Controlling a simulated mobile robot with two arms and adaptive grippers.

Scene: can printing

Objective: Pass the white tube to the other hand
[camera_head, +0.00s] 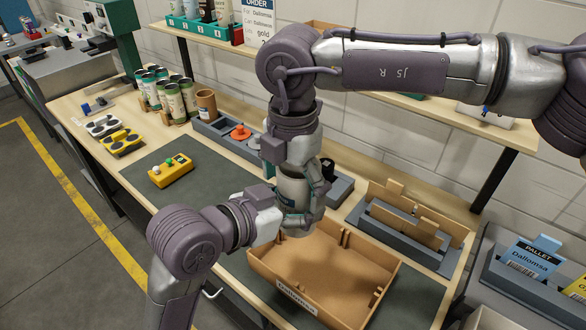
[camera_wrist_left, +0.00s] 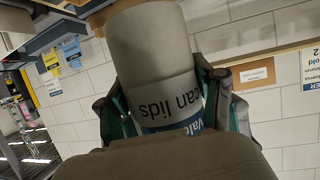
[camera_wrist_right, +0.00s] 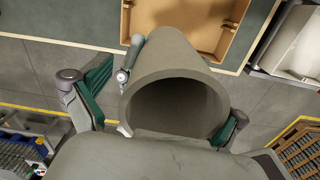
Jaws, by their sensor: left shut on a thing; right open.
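The white tube (camera_head: 293,188) is a greyish-white cylinder held in the air above the cardboard tray. It also shows in the left wrist view (camera_wrist_left: 147,45), with a white and blue label reading "can lids", and in the right wrist view (camera_wrist_right: 177,62), open end towards the camera. My left gripper (camera_head: 290,220) is shut on the tube around its labelled part; its fingers flank it in the left wrist view (camera_wrist_left: 172,108). My right gripper (camera_head: 304,182) comes from above and is open, with its fingers (camera_wrist_right: 160,108) on either side of the tube. A gap shows beside its left finger.
The cardboard tray (camera_head: 325,275) lies on the bench below the tube. A grey rack with cardboard dividers (camera_head: 410,228) stands to its right. Several cans (camera_head: 165,95), a yellow button box (camera_head: 171,171) and a grey holder (camera_head: 215,130) are to the left.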

